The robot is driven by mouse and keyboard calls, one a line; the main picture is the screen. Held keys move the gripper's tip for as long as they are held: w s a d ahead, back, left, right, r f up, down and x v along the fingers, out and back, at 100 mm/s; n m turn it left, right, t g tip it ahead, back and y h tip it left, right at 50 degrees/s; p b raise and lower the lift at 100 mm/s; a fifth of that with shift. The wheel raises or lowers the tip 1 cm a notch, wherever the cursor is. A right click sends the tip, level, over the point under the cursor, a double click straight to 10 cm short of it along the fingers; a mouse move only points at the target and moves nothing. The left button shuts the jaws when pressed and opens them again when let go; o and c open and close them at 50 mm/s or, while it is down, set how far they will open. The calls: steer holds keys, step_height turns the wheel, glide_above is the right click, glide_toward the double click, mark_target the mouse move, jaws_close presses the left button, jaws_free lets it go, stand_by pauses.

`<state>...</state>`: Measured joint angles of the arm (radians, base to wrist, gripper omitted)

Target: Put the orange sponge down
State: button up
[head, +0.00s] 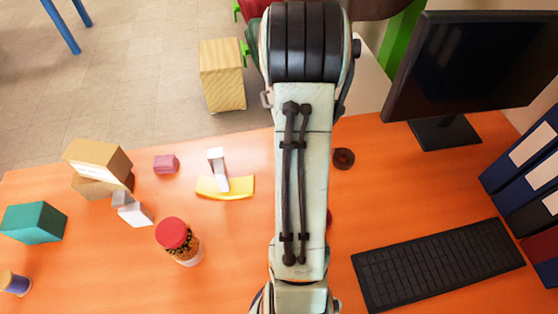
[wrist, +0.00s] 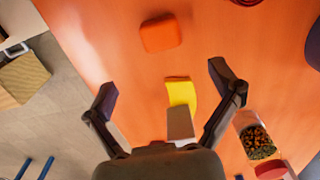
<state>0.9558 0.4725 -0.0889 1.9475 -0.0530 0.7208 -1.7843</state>
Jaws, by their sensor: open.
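The orange sponge (wrist: 161,33), a rounded block, shows in the wrist view on the orange table, ahead of my gripper. My gripper (wrist: 163,84) is open there, its two fingers wide apart with nothing held between them. The sponge lies beyond the fingertips, apart from them. In the head view I cannot make out the sponge, and my arm covers the middle of the table; my fingers are not visible there. A yellow curved piece (head: 238,188) lies on the table with a pale block (head: 217,165) at it; the yellow piece also shows in the wrist view (wrist: 181,91).
A red-lidded jar (head: 180,240) stands left of my arm. A pink block (head: 166,164), cardboard boxes (head: 97,160) and a teal box (head: 33,223) are further left. A keyboard (head: 435,265), monitor (head: 470,60) and binders (head: 520,165) take up the right. A dark round item (head: 343,158) lies beside my arm.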

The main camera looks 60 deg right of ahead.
steer(key=w+a+r+m, duration=0.2)
steer(key=a+r, duration=0.2)
steer(key=a, duration=0.4)
steer(key=w+a+r+m, duration=0.1)
steer(key=w+a+r, duration=0.1)
steer(key=a+r, duration=0.5)
steer(key=s+a+m, duration=0.2)
steer(key=s+a, duration=0.3)
steer(key=a, duration=0.3)
steer(key=s+a+m, duration=0.2)
steer(key=s+a, duration=0.3)
steer(key=a, duration=0.4)
steer(key=shift+a+r+m+y, duration=0.2)
steer(key=shift+r+m+y, duration=0.05)
steer(key=shift+m+y, duration=0.15)
